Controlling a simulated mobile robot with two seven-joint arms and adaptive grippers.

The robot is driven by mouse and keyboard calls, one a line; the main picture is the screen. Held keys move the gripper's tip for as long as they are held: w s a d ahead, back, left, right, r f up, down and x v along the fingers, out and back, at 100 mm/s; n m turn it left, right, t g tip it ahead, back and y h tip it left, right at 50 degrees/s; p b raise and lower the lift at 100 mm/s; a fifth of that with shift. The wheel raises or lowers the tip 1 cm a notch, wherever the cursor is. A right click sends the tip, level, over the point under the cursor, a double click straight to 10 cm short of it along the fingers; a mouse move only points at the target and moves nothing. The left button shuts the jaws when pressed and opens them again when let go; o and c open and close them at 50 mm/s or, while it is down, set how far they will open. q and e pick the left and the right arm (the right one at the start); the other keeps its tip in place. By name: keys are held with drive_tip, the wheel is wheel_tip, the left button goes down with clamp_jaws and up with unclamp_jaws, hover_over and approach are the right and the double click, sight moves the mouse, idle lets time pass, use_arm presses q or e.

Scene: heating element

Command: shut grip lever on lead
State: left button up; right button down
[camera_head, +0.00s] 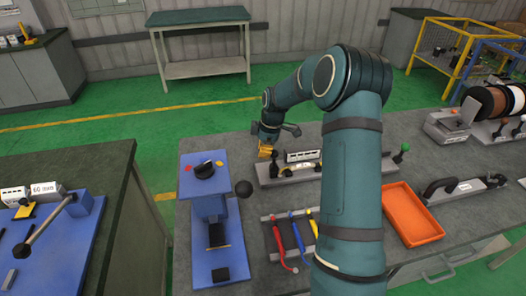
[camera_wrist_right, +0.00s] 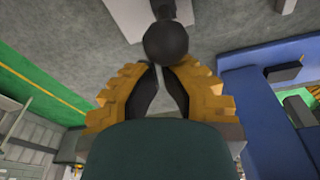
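A grey fixture (camera_head: 272,182) on the grey bench carries white blocks (camera_head: 302,156). My right gripper (camera_head: 266,151) is over the fixture's left end, small in the head view. In the wrist view its yellow fingers (camera_wrist_right: 166,72) lean together just below a dark round knob (camera_wrist_right: 167,44) on a short stem. The fingertips are close to the knob; contact or grip is not clear. The grip's jaw and any lead in it are hidden. My left gripper is not in view.
Coloured leads (camera_head: 297,238) lie in a rack in front. An orange tray (camera_head: 411,214) is right of my forearm, which hides the fixture's middle.

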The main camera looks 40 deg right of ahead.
drive_tip(key=shift+s+d, duration=0.1)
drive_tip(key=shift+d, duration=0.05)
drive_tip(key=s+d+t+y+b, duration=0.1)
drive_tip(key=d+b, duration=0.1)
drive_tip(key=s+d+y+b, duration=0.1)
drive_tip(key=d+y+b, duration=0.1)
drive_tip(key=b, duration=0.1)
drive_tip(key=s+d+f+t+y+b, duration=0.1)
drive_tip(key=d+b, duration=0.1)
drive_tip(key=shift+s+d+t, duration=0.3)
drive_tip(key=shift+d, duration=0.05)
drive_tip(key=shift+s+d+f+b, duration=0.25)
drive_tip(key=shift+d+f+b, duration=0.15)
drive_tip(key=shift+f+b, duration=0.1)
drive_tip(key=shift+s+d+f+b, duration=0.2)
drive_tip(key=shift+d+f+b, duration=0.2)
drive_tip(key=shift+b, duration=0.1)
drive_tip(key=shift+s+d+f, duration=0.1)
drive_tip(key=shift+d+f, duration=0.05)
drive_tip(key=shift+f, duration=0.1)
drive_tip(key=shift+s+f+b, duration=0.1)
drive_tip(key=shift+f+b, duration=0.1)
drive_tip(key=shift+b, duration=0.1)
drive_tip(key=shift+d+r, duration=0.1)
drive_tip(key=v, duration=1.2)
